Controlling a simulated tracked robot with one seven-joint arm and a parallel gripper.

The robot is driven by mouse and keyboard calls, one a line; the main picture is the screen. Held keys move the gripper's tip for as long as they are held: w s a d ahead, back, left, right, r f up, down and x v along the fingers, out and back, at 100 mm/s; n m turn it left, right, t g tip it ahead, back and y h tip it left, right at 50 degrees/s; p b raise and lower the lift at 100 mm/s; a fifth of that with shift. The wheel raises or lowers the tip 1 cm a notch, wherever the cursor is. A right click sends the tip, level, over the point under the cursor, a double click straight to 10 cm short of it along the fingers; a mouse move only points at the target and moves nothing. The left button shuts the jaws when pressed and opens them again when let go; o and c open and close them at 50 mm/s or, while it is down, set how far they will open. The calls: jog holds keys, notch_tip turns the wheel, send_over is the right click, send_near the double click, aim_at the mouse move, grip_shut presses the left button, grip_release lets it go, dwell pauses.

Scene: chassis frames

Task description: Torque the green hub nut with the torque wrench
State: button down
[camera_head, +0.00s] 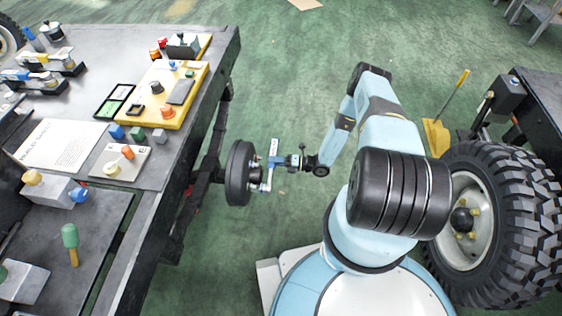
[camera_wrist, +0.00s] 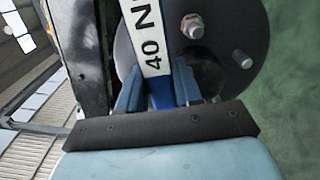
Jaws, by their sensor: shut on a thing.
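My gripper (camera_wrist: 158,88) is shut on the torque wrench (camera_wrist: 147,35), whose blue body carries a white label reading "40 N". In the head view, my gripper (camera_head: 282,162) holds the wrench (camera_head: 273,150) beside the dark round hub (camera_head: 239,172), right of the bench. A pale metal part of the wrench reaches down near the hub face; I cannot tell whether it touches a nut. I cannot make out a green nut; the wrench's far end is out of the wrist view.
A dark workbench (camera_head: 150,215) with blocks, a yellow box (camera_head: 157,112) and a green mallet (camera_head: 70,240) lies left. A large tyre (camera_head: 530,220) stands right, beside another dark bench. Green floor is open beyond the hub.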

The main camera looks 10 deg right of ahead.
jog(key=s+a+r+n, duration=0.4)
jog(key=a+r+n, duration=0.1)
jog(key=r+n, duration=0.2)
jog(key=shift+a+n, duration=0.2)
jog(key=shift+n, duration=0.3)
dwell(0.7)
jog(key=shift+d, duration=0.1)
dwell(0.8)
jog(key=shift+x, duration=1)
dwell(2.3)
jog(key=shift+w, duration=0.1)
dwell(0.3)
jog(key=shift+w+d+f+m, duration=0.2)
jog(key=shift+w+f+m, duration=0.3)
jog(key=shift+m, duration=0.2)
jog(key=shift+w+d+f+m, duration=0.25)
jog(key=shift+w+f+m, duration=0.15)
jog(key=shift+w+m, duration=0.3)
jog(key=shift+f, duration=0.1)
